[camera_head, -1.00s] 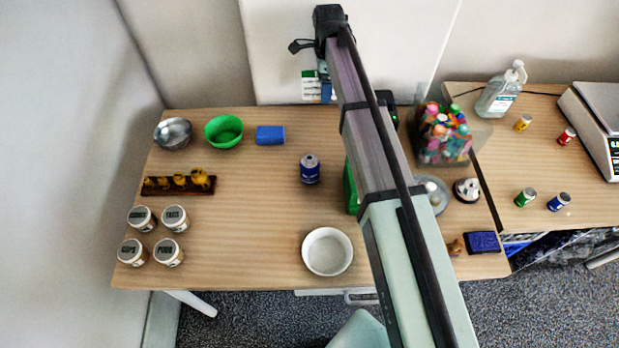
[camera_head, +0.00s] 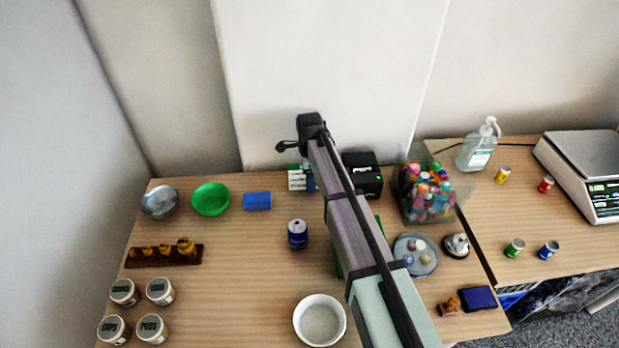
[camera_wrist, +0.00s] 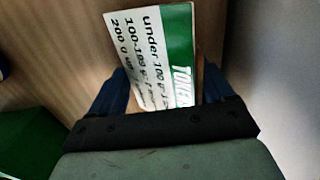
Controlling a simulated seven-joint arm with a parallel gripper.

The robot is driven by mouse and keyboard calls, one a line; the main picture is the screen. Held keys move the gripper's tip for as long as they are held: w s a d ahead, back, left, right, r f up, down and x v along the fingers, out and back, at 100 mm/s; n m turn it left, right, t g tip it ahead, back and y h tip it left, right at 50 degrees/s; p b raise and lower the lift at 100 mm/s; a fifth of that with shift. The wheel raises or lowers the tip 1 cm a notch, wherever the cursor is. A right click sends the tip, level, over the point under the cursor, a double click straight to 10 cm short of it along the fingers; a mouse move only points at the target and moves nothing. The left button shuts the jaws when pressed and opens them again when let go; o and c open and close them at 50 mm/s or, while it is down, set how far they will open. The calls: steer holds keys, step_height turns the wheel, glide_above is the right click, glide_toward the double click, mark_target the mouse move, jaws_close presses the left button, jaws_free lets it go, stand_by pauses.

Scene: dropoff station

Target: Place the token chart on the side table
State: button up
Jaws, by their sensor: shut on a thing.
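The token chart (camera_wrist: 150,55) is a white card with black text and a green band, between my gripper's blue fingers in the wrist view. My gripper (camera_wrist: 165,92) is shut on it. In the head view the chart (camera_head: 296,178) shows small at the back edge of the wooden table, partly beside my gripper (camera_head: 308,180). I cannot tell whether it touches the table. Two wooden tables show: a left one (camera_head: 240,275) under my arm and a right one (camera_head: 515,215) with a scale. Which is the side table is not marked.
A blue block (camera_head: 257,201), green bowl (camera_head: 211,199) and blue can (camera_head: 298,234) stand near the chart. A black device (camera_head: 362,175) and a clear bin of colourful items (camera_head: 428,195) are right of my arm. A white bowl (camera_head: 320,320) is in front. The left table's middle is clear.

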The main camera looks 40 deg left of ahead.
steer(key=shift+f, duration=0.3)
steer(key=shift+f, duration=0.1)
steer(key=o, duration=1)
step_height(320, 180, up, 12)
stand_by(0.3)
